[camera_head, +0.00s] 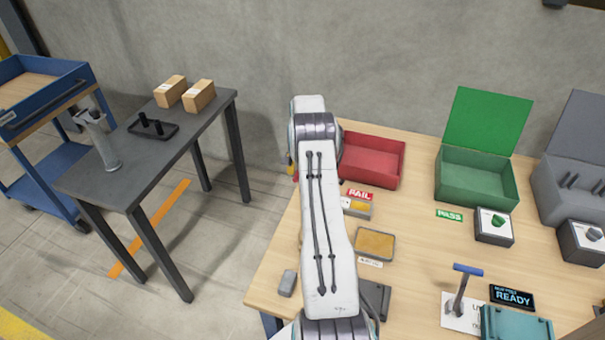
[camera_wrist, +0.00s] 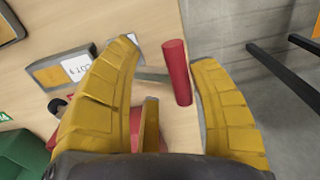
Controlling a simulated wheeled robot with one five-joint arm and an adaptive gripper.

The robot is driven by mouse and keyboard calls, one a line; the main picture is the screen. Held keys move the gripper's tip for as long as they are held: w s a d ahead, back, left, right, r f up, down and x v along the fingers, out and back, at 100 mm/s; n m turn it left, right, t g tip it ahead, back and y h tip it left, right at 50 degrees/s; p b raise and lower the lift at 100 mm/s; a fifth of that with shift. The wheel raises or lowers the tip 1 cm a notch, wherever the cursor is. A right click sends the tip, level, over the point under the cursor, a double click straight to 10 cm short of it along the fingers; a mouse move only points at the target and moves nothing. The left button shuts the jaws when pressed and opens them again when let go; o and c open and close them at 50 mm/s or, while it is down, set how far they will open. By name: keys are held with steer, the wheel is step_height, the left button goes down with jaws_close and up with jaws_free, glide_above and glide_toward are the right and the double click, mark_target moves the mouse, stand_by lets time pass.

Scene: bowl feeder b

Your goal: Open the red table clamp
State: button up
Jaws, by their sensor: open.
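The red table clamp shows in the wrist view as an upright-looking red handle (camera_wrist: 177,72), with a greyish bar beside it. My gripper (camera_wrist: 168,55) is open, with its yellow fingers on either side of the handle. A gap shows between the handle and each finger; I see no contact. The clamp's lower part is hidden by my gripper. In the head view my white arm covers most of this spot, and only a small yellow and red bit shows at its left edge.
A red bin (camera_head: 372,161) and a green bin (camera_head: 475,180) with raised lid stand at the bench's back. A tan-topped block (camera_head: 375,244), a blue-handled lever (camera_head: 459,290) and a READY display (camera_head: 511,297) lie right of my arm. A dark side table (camera_head: 185,130) stands left, across open floor.

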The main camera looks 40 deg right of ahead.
step_height(320, 180, up, 12)
stand_by(0.8)
steer(key=shift+s, duration=0.1)
stand_by(0.6)
